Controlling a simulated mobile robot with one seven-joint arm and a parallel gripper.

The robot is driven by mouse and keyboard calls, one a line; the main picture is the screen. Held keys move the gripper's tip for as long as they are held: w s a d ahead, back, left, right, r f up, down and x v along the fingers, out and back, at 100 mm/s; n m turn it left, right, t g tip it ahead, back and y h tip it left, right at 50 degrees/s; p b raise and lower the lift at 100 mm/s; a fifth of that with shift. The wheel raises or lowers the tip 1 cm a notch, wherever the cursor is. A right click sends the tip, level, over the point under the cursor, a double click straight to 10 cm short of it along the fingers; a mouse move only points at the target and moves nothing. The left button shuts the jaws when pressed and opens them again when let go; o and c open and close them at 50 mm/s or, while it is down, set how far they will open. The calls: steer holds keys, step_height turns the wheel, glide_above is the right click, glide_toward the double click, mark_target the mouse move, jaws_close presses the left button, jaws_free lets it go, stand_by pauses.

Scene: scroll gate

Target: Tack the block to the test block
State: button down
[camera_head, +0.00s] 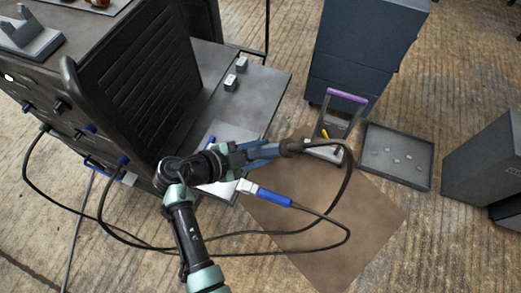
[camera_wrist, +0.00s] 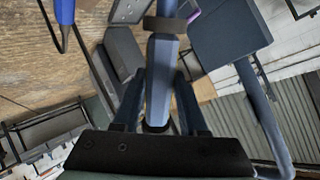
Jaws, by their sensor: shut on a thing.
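Two small grey blocks, one (camera_head: 242,64) behind the other (camera_head: 231,82), stand close together on the dark metal table (camera_head: 262,95); I cannot tell which is the test block. My gripper (camera_head: 262,151) is right of and nearer than them, over the table's front corner. It is shut on a blue-grey torch-like tool, which shows between the fingers in the wrist view (camera_wrist: 160,75). The tool's dark end (camera_head: 291,147) points right, with a black cable by it. Neither block is identifiable in the wrist view.
A blue-handled clamp-like tool (camera_head: 275,197) with a cable lies below my gripper. A dark ribbed machine (camera_head: 135,70) borders the table. A purple-handled caddy (camera_head: 345,97), a grey tray (camera_head: 397,157) and a blue cabinet (camera_head: 365,45) stand right. Cables loop over the brown mat (camera_head: 350,225).

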mark_target(293, 148)
steer(key=shift+r, duration=0.15)
steer(key=shift+s+d+r+p, duration=0.15)
steer(key=shift+d+r+p, duration=0.45)
steer(key=shift+r+p, duration=0.15)
steer(key=shift+s+d+r+p, duration=0.3)
steer(key=shift+d+r+p, duration=0.55)
steer(key=shift+d+r, duration=0.05)
steer(key=shift+s+d+r+p, duration=0.3)
steer(key=shift+d+r+p, duration=0.6)
steer(key=shift+d+r, duration=0.05)
steer(key=shift+s+d+r+p, duration=0.3)
steer(key=shift+d+r+p, duration=0.55)
steer(key=shift+d+r, duration=0.05)
